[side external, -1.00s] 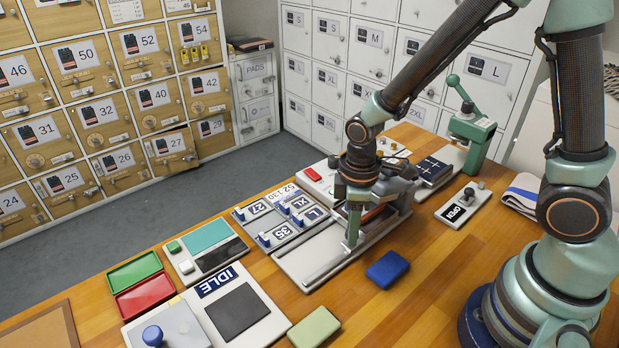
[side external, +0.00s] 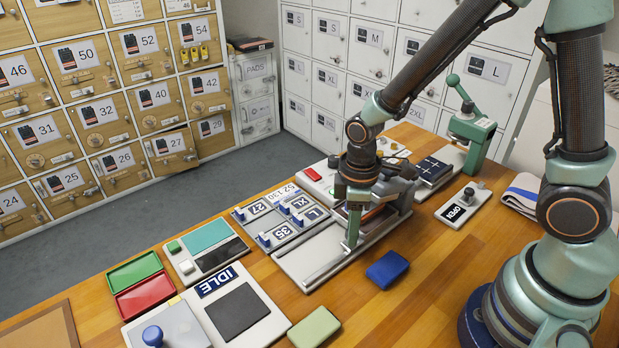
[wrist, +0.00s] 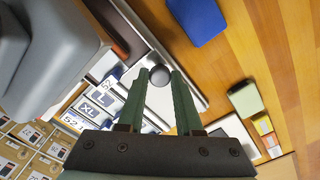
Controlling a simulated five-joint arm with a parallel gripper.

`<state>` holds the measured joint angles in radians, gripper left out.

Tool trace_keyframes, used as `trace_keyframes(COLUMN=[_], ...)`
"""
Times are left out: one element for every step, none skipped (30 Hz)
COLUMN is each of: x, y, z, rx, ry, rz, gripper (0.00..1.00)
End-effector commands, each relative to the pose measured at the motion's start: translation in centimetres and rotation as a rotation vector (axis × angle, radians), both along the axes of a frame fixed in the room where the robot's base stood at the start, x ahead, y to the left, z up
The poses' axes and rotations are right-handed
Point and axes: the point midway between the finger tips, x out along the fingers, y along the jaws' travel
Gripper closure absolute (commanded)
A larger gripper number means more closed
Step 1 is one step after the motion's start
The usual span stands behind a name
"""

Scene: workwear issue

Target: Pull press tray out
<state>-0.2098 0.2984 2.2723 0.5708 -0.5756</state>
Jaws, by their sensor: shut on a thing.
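My gripper (side external: 351,243) points down at the near edge of the pale grey press base (side external: 305,262) in the side view. In the wrist view my gripper's fingers (wrist: 160,80) are closed around a round dark knob (wrist: 160,76) at the press tray's edge. The knob is hidden behind the fingers in the side view. The press tray, with a dark and reddish top (side external: 371,216), lies partly under my wrist, so its outline is hard to make out. A large grey body, blurred, fills the wrist view's upper left.
A blue pad (side external: 387,269) lies on the table just right of my gripper. A board with numbered and lettered tags (side external: 283,217) is on the left. An IDLE panel (side external: 228,300) and a green pad (side external: 314,328) are nearer. Bare wood (side external: 440,270) lies on the right.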

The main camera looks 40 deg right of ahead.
Motion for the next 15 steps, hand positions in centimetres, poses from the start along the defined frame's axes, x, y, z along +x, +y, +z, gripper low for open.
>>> trace_keyframes(x=[0.0,0.0,0.0,0.0,0.0,0.0,0.0,0.0,0.0,0.0,0.0,0.0,0.0,0.0,0.1], y=[0.0,0.0,0.0,0.0,0.0,0.0,0.0,0.0,0.0,0.0,0.0,0.1,0.3,0.6,1.1], z=[0.1,0.1,0.1,0.1,0.1,0.1,0.1,0.1,0.1,0.1,0.1,0.1,0.1,0.1,0.1], rx=[0.000,0.000,0.000,0.000,0.000,0.000,0.000,0.000,0.000,0.000,0.000,0.000,0.000,0.000,0.000], ry=[0.000,0.000,0.000,0.000,0.000,0.000,0.000,0.000,0.000,0.000,0.000,0.000,0.000,0.000,0.000], rz=[0.000,0.000,0.000,0.000,0.000,0.000,0.000,0.000,0.000,0.000,0.000,0.001,0.002,0.002,0.004], gripper=[1.00,1.00,1.00,1.00,1.00,1.00,1.00,1.00,1.00,1.00,1.00,1.00,1.00,1.00,1.00])
